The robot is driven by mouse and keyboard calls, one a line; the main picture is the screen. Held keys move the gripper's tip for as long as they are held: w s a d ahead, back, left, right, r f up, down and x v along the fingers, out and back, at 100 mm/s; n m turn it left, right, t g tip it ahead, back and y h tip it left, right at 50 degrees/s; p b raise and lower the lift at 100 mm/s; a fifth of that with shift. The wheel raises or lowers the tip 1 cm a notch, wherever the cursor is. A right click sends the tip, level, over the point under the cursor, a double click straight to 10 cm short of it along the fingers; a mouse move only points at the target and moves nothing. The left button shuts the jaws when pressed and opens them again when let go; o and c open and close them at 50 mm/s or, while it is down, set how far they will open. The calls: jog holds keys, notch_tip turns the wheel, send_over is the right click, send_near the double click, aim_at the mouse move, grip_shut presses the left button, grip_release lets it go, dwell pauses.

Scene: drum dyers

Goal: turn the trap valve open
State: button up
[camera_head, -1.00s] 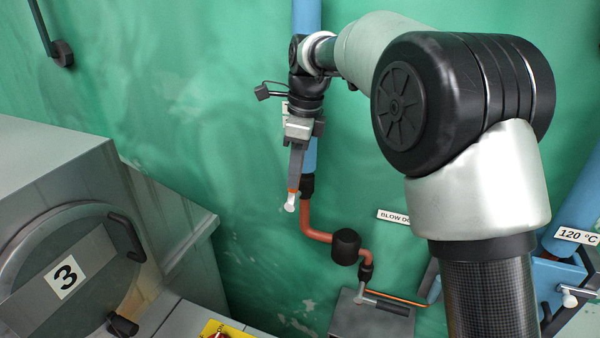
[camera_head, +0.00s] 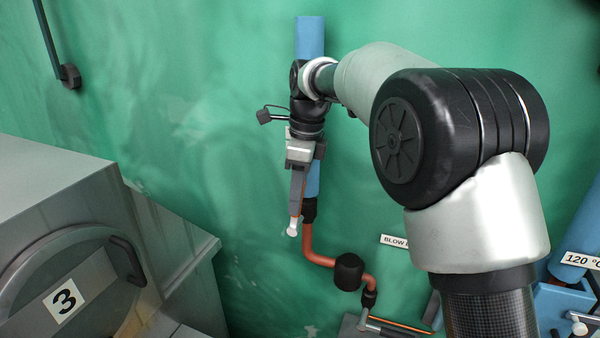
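No valve in view is labelled as the trap valve. A blue pipe (camera_head: 308,38) comes down the green wall into an orange-brown pipe (camera_head: 318,259) with a black cylindrical body (camera_head: 348,271). Below it a small lever valve (camera_head: 369,323) with a dark grip shows at the bottom edge, partly cut off. My gripper (camera_head: 293,228) points down in front of the blue pipe, above and left of the black body and apart from the lever in the picture. I see its fingers edge-on with pale tips, so any gap between them is hidden.
A label starting "BLOW" (camera_head: 393,241) is partly hidden by my arm. A blue box (camera_head: 560,300) stands at lower right under a "120 °C" sign (camera_head: 581,261). A grey machine marked 3 (camera_head: 64,299) fills the lower left. Open wall lies between machine and pipe.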

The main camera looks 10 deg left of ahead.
notch_tip(320, 180, up, 17)
jog(key=d, duration=0.2)
jog(key=shift+s, duration=0.15)
jog(key=shift+f+b, duration=0.15)
jog(key=shift+b, duration=0.15)
jog(key=c, duration=0.6)
jog(key=shift+s+d+f+n+t+b, duration=0.15)
jog(key=shift+d+f+n+t+b, duration=0.15)
jog(key=shift+n+b, duration=0.4)
grip_shut()
jog(key=s+d+f+n+t+y+b, duration=0.3)
jog(key=s+d+f+n+t+b, duration=0.45)
jog(key=n+b, duration=0.5)
jog(key=w+a+f+n+g, duration=0.1)
jog(key=w+a+f, duration=0.4)
jog(key=a+f, duration=0.1)
jog(key=shift+w+a+f+g+p, duration=0.3)
jog(key=shift+a+f+g+p, duration=0.1)
jog(key=shift+f, duration=0.3)
